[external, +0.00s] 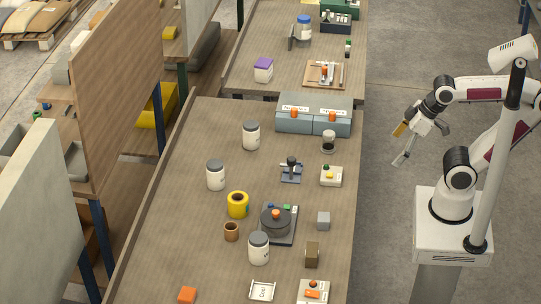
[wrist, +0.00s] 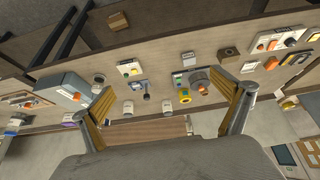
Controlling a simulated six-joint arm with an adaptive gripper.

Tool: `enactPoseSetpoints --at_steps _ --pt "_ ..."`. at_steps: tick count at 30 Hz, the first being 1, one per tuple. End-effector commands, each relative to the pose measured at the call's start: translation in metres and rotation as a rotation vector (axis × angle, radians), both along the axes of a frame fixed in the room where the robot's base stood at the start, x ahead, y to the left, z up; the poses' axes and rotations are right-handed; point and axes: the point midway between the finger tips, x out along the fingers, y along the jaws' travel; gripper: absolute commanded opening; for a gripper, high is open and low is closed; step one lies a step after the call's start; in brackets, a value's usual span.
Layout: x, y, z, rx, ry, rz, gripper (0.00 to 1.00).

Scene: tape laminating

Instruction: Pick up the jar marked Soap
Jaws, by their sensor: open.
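Three white jars with grey lids stand upright on the near bench in the external view: one at the back (external: 251,136), one at the left (external: 216,176) and one at the front (external: 258,248) beside a round dark device. Their labels are too small to read, so I cannot tell which is marked Soap. Two small white jars also show in the wrist view, one left (wrist: 128,108) and one right (wrist: 166,107). My gripper (external: 401,146) is open and empty, off the right side of the bench. Its spread fingers (wrist: 165,90) frame the bench from a distance.
A purple-lidded container (external: 264,70) stands on the far bench. The near bench's left side is mostly clear.

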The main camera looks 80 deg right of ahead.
Motion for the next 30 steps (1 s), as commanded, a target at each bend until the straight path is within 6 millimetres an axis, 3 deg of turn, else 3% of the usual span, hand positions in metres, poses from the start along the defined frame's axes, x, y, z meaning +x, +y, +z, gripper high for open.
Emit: enactPoseSetpoints --at_steps 1,6,20,26,30 --pt "0.0 0.0 0.0 0.0 0.0 0.0 1.0" --pt "0.0 0.0 0.0 0.0 0.0 0.0 0.61" --pt "0.005 -0.001 0.001 -0.001 -0.005 -0.002 0.61" --pt "0.029 -0.003 0.006 -0.006 -0.028 -0.009 0.61" --pt "0.058 -0.006 0.011 -0.01 -0.058 -0.015 0.61"
